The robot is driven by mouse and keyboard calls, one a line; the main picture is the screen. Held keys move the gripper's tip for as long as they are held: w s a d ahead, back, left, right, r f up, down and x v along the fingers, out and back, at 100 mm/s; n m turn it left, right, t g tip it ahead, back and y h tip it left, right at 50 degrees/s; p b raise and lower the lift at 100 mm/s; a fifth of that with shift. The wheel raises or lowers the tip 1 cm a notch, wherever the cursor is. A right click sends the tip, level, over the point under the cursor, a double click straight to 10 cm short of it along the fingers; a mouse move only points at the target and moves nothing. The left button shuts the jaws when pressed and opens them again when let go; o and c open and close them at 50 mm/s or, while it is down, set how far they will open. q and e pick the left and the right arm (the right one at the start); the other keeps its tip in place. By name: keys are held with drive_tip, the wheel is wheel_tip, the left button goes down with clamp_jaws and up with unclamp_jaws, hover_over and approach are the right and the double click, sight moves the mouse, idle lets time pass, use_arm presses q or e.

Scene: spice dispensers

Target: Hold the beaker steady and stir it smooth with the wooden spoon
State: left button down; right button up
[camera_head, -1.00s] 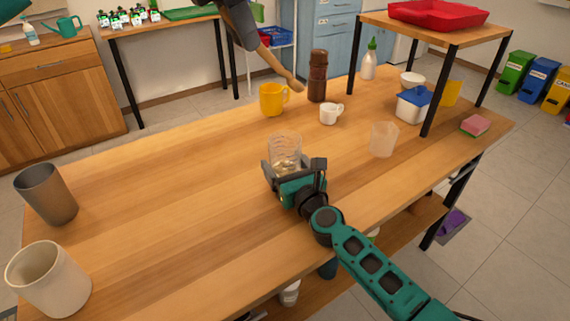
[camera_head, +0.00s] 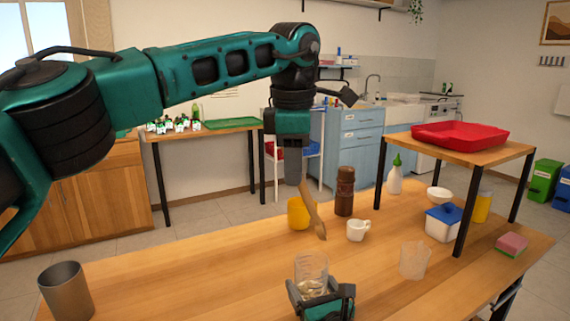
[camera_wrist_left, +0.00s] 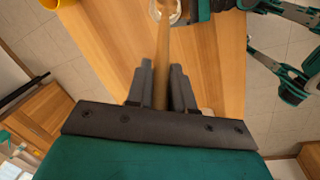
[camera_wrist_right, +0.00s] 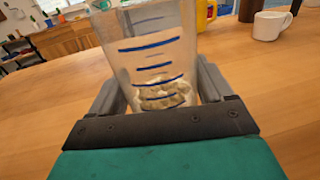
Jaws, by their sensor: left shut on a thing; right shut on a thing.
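The clear glass beaker (camera_head: 311,268) stands on the table with pale lumpy contents at its bottom. In the right wrist view the beaker (camera_wrist_right: 150,50) shows blue marking lines. My right gripper (camera_head: 318,296) is shut around its lower part. My left gripper (camera_head: 297,181) is shut on the wooden spoon (camera_head: 313,212), also seen in the left wrist view (camera_wrist_left: 163,60). The spoon hangs tilted, its head down to the right, above and behind the beaker in the head view. In the left wrist view the spoon's far end overlaps the beaker's rim at the top edge.
Behind the beaker stand a yellow mug (camera_head: 298,214), a brown bottle (camera_head: 345,191) and a white cup (camera_head: 358,230). A translucent cup (camera_head: 415,260) is to the right. A grey metal cup (camera_head: 66,291) is at the left. A raised shelf (camera_head: 458,144) holds a red tray (camera_head: 460,135).

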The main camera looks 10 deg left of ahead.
sight(320, 228)
use_arm(q)
drive_tip(key=shift+w+d+r+m+t+y, duration=0.15)
drive_tip(key=shift+m+y, duration=0.1)
drive_tip(key=shift+m, duration=0.2)
drive_tip(key=shift+w+m+t+y, duration=0.15)
drive_tip(key=shift+m+y, duration=0.1)
drive_tip(key=shift+m, duration=0.5)
drive_tip(key=s+d+x, duration=0.1)
drive_tip(key=s+x, duration=0.2)
drive_tip(key=x, duration=1.2)
drive_tip(key=shift+f, duration=0.75)
drive_tip(key=shift+s+d, duration=0.1)
